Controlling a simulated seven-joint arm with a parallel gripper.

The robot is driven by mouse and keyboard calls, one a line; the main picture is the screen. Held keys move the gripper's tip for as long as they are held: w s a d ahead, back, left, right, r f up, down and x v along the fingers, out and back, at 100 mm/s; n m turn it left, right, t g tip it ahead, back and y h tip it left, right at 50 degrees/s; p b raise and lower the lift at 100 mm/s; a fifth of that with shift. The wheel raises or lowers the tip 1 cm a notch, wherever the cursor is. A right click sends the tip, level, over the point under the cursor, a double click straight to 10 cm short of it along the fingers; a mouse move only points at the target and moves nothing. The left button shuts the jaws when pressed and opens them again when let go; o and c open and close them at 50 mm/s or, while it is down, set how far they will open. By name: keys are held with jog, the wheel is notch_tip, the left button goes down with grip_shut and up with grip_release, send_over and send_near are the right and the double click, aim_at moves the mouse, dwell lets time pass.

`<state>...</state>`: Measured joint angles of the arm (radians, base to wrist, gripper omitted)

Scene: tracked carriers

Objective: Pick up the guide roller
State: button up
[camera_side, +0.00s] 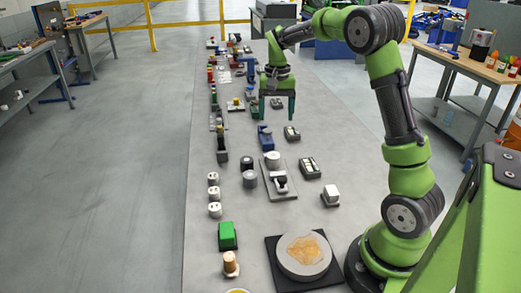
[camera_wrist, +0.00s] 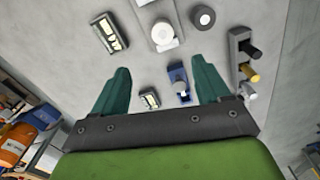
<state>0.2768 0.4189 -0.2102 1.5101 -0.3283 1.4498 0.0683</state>
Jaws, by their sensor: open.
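My gripper (camera_side: 278,115) is open and empty, its two teal fingers pointing down above the middle of the long grey table. In the wrist view the gripper (camera_wrist: 162,66) has its fingers spread wide. No part can be named the guide roller with certainty. A blue holder (camera_wrist: 178,72) with a pale round part shows between the fingers, near the right one; it also shows in the side view (camera_side: 265,136). A small dark tray (camera_wrist: 149,98) with pale pieces lies between the fingers, nearer the palm. A grey plate (camera_side: 291,193) bears a pale round part and a black-and-white part.
A dark tray (camera_side: 309,168) with pale pieces and a white block (camera_side: 331,195) lie nearer the front. White round parts (camera_side: 214,195) line the left side. A green block (camera_side: 227,235) and a round disc (camera_side: 303,256) on a black mat stand in front.

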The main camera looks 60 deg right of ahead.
send_over(273, 155)
jog(key=f, duration=1)
jog(key=shift+s+d, duration=0.1)
jog(key=shift+s, duration=0.15)
jog(key=shift+w+f, duration=0.2)
jog(key=shift+f, duration=2.9)
jog(key=c, duration=1.4)
jog(key=shift+r, duration=0.1)
jog(key=shift+r, duration=0.1)
